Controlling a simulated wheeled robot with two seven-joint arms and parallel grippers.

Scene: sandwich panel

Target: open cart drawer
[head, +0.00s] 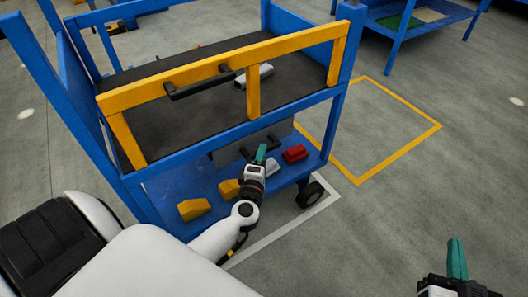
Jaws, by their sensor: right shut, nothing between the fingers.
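The blue cart (240,132) stands in front of me, with a yellow front rail (290,45) that bears a black bar handle (200,83). Below the upper deck, a dark handle-like piece (274,143) shows beside my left gripper, and a grey panel is partly visible behind it. I cannot tell whether this is the drawer front. My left gripper (260,153) is at this dark piece, under the upper deck; whether its teal fingers are open or touching is unclear. My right gripper (456,260) is shut and empty, low at the right, away from the cart.
The lower shelf (165,188) holds yellow blocks (194,208) and a red block (294,153). A light-coloured item (262,74) lies on the upper deck. A caster (310,194) stands at the cart's corner. Floor to the right, around the yellow outline (412,145), is clear.

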